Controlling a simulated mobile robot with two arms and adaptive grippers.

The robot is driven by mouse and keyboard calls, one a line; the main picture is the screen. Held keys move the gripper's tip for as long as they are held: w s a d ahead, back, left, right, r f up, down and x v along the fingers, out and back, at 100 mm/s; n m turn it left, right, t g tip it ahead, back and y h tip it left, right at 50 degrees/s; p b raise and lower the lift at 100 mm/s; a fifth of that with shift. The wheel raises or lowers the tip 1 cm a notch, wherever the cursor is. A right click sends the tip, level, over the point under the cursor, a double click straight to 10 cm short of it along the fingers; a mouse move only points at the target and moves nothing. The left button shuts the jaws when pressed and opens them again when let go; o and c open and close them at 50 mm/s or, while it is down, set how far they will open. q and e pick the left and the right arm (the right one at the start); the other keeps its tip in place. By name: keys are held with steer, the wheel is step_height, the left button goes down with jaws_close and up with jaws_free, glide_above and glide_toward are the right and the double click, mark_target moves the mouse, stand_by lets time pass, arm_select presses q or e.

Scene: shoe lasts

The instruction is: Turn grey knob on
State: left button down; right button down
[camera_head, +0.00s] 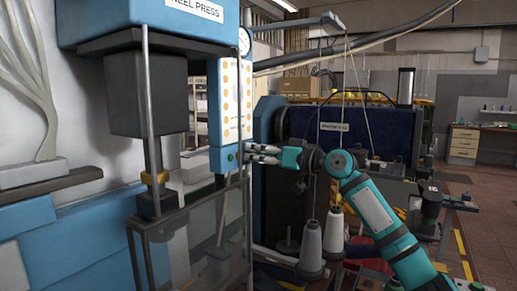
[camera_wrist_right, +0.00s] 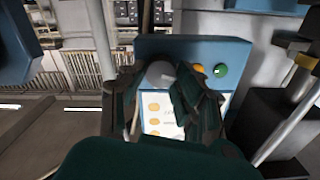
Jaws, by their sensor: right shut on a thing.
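The grey knob (camera_wrist_right: 160,72) is a round knob on the blue control panel (camera_wrist_right: 160,45), seen in the right wrist view. My right gripper (camera_wrist_right: 156,80) has its two fingers on either side of the knob and is shut on it. In the head view my right gripper (camera_head: 248,153) reaches in from the right, its fingertips at the lower end of the blue panel (camera_head: 214,120). The knob cannot be made out in the head view. My left gripper is not in view.
An orange button (camera_wrist_right: 200,69) and a green button (camera_wrist_right: 220,70) sit beside the knob, close to one finger. The heel press (camera_head: 165,20) fills the left side, with a clear guard (camera_head: 200,245) below the panel. Thread cones (camera_head: 311,245) stand under my right arm.

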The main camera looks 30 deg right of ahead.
steer(key=shift+d+f+m+p, duration=0.1)
steer(key=shift+d+m+p, duration=0.05)
steer(key=shift+m+p, duration=6.65)
steer(key=shift+m+b, duration=0.6)
steer(key=shift+m, duration=0.1)
steer(key=c, duration=0.9)
jaws_free()
steer(key=shift+w, duration=0.1)
steer(key=shift+c, duration=0.2)
